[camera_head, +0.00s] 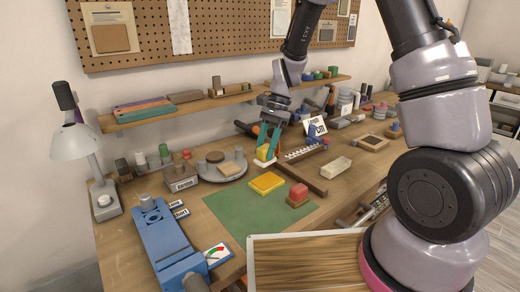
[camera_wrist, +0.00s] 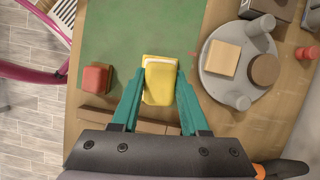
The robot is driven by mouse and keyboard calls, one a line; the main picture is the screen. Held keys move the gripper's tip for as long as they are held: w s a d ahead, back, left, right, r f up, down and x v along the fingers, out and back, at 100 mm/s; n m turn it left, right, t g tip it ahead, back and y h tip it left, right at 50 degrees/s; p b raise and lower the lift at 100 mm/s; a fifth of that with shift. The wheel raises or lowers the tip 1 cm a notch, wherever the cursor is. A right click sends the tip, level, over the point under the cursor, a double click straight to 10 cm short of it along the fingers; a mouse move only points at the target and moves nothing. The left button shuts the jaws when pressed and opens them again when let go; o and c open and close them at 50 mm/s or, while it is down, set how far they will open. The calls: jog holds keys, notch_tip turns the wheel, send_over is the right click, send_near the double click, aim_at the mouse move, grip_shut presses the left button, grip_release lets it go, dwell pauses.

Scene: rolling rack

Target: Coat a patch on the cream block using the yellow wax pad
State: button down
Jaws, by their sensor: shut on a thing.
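My gripper (camera_head: 267,148) has teal fingers and is shut on the yellow wax pad (camera_head: 264,154), a yellow piece with a pale lower edge. In the wrist view the pad (camera_wrist: 160,84) sits between the fingertips of my gripper (camera_wrist: 161,76). It is held above the far edge of the green mat (camera_head: 236,212). The cream block (camera_head: 336,167) lies on the bench to the right of my gripper in the head view, apart from it. I do not make it out in the wrist view.
A round grey tray (camera_head: 240,158) holding a tan block stands left of my gripper. A dark wooden bar (camera_head: 304,178) lies between my gripper and the cream block. The mat's near part is clear.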

aim_at(267, 164)
jog(key=shift+w+d+f, duration=0.1)
jog(key=shift+w+d, duration=0.15)
jog(key=shift+f, duration=2.9)
jog(key=shift+f, duration=0.55)
jog(key=shift+r, duration=3.55)
jog(key=shift+d, duration=0.1)
